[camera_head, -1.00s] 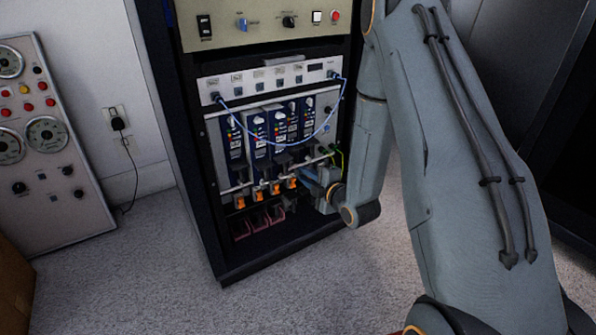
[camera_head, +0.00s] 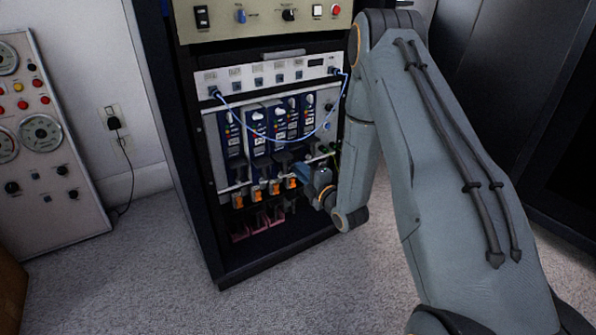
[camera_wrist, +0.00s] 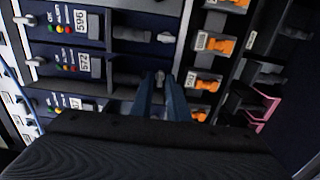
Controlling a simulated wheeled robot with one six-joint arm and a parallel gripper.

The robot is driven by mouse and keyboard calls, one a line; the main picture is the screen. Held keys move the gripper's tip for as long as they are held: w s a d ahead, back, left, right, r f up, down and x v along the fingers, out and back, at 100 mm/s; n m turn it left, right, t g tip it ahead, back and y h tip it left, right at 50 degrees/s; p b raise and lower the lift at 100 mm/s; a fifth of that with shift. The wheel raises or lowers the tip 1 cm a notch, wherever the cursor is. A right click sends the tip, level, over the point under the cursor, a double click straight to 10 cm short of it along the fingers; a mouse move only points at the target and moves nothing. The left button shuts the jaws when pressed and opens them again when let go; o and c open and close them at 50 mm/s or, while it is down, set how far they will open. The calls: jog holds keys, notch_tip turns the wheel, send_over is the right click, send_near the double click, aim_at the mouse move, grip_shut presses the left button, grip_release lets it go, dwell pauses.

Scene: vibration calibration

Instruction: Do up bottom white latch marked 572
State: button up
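The dark blue module marked 572 (camera_wrist: 84,65) lies sideways in the wrist view, below the module marked 596 (camera_wrist: 80,22). Its small white bottom latch (camera_wrist: 160,78) shows at the fingertips of my gripper (camera_wrist: 160,84). The fingers are apart, one on each side of the latch; I cannot tell whether they touch it. A white top latch (camera_wrist: 36,62) is at its left end. In the head view my gripper (camera_head: 305,173) is at the lower right of the module row, and the latch is too small to make out there.
Orange connectors (camera_wrist: 208,80) with labels sit just right of the fingers, and pink parts (camera_wrist: 262,105) lie beyond. In the head view a blue cable (camera_head: 290,138) hangs across the modules. A control panel (camera_head: 45,150) stands at left; the floor (camera_head: 290,295) in front is clear.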

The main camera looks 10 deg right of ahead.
jog(key=shift+w, duration=0.15)
grip_shut()
jog(key=shift+m+p, duration=0.3)
jog(key=shift+p, duration=0.15)
jog(key=m+p, duration=1.2)
jog(key=m, duration=0.5)
jog(key=shift+m, duration=0.3)
grip_release()
